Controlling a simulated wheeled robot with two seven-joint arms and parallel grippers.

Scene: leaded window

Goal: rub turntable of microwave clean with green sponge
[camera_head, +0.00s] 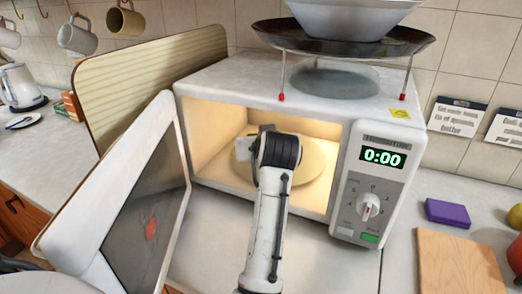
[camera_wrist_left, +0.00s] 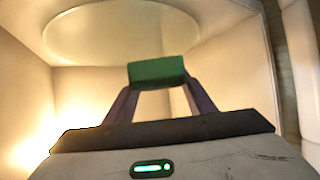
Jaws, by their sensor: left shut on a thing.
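The white microwave (camera_head: 225,88) stands on the counter with its door (camera_head: 95,215) swung open to the left. Its round pale turntable (camera_head: 312,165) lies in the lit cavity and is partly hidden behind my left arm. It also shows in the left wrist view (camera_wrist_left: 120,30). My left gripper (camera_wrist_left: 158,88) is inside the cavity, shut on the green sponge (camera_wrist_left: 158,69). The sponge overlaps the turntable's near edge in the wrist view; I cannot tell whether they touch. In the head view my wrist hides the sponge. My right gripper is not in view.
A wide dark pan (camera_head: 400,42) sits on a rack above the microwave. A purple block (camera_head: 447,212) and a wooden board (camera_head: 455,262) lie on the counter at right. A striped board (camera_head: 150,75) stands behind the open door. A kettle (camera_head: 20,88) is far left.

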